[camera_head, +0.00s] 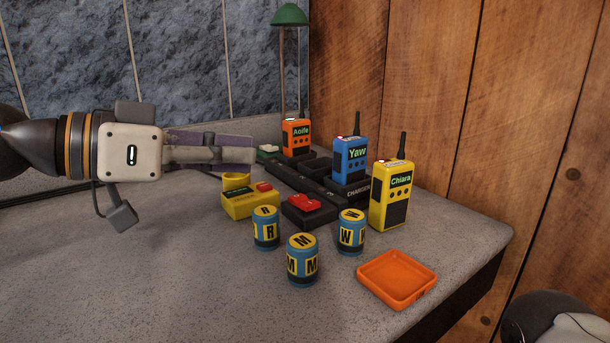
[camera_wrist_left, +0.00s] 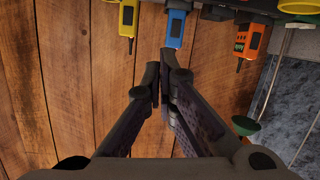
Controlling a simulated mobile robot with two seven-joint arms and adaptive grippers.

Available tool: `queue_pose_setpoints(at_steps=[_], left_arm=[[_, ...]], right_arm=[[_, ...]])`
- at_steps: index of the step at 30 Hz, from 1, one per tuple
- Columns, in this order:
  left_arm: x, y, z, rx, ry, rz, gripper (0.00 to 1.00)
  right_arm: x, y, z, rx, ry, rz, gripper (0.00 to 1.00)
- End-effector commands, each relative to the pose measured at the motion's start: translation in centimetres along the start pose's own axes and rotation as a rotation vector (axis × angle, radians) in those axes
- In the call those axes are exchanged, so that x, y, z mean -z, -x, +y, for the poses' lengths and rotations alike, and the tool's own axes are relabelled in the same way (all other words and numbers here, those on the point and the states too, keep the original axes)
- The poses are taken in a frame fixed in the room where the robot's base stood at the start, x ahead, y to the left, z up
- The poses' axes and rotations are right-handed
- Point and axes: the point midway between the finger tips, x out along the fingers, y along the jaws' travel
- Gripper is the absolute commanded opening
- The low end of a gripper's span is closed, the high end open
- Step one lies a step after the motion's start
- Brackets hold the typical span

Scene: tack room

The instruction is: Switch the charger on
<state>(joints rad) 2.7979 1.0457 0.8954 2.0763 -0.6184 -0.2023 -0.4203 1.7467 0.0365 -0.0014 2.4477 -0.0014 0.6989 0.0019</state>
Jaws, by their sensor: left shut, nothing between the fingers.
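The black charger (camera_head: 358,191), marked CHARGER, sits at the table's back right. The orange radio Aoife (camera_head: 296,138) and the blue radio Yaw (camera_head: 350,160) stand in it. A red switch (camera_head: 305,201) is on a black block in front of the charger; I cannot tell its on or off position. My left gripper (camera_head: 252,156) is shut and empty, level above the table, up and left of the switch. In the left wrist view its fingertips (camera_wrist_left: 164,75) show below the blue radio (camera_wrist_left: 175,28).
The yellow radio Chiara (camera_head: 390,202) stands right of the charger. A yellow box (camera_head: 246,203) with a red top part is left of the switch. Blue-yellow lettered cans (camera_head: 302,262) and an orange tray (camera_head: 396,278) stand in front. The table's left front is clear.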

Motion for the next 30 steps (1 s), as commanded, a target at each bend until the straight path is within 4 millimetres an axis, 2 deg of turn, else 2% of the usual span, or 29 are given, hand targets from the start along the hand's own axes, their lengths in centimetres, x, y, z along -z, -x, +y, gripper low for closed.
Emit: queue_pose_setpoints(at_steps=[8, 11, 22, 30], left_arm=[[-0.1, -0.6, 0.0, -0.001, 0.001, -0.003, 0.00], [-0.3, -2.1, 0.0, -0.002, 0.001, -0.006, 0.00], [-0.2, -10.1, 0.0, -0.002, 0.001, -0.005, 0.00], [-3.5, -10.9, 0.0, 0.000, 0.001, -0.001, 0.00]], right_arm=[[-0.1, -0.1, 0.0, 0.000, 0.000, -0.003, 0.00], [-0.2, -0.4, 0.0, 0.000, 0.000, -0.010, 0.00], [-0.5, -1.2, 0.0, -0.001, 0.001, -0.028, 0.00], [-0.5, -1.1, 0.0, -0.001, 0.001, -0.026, 0.00]])
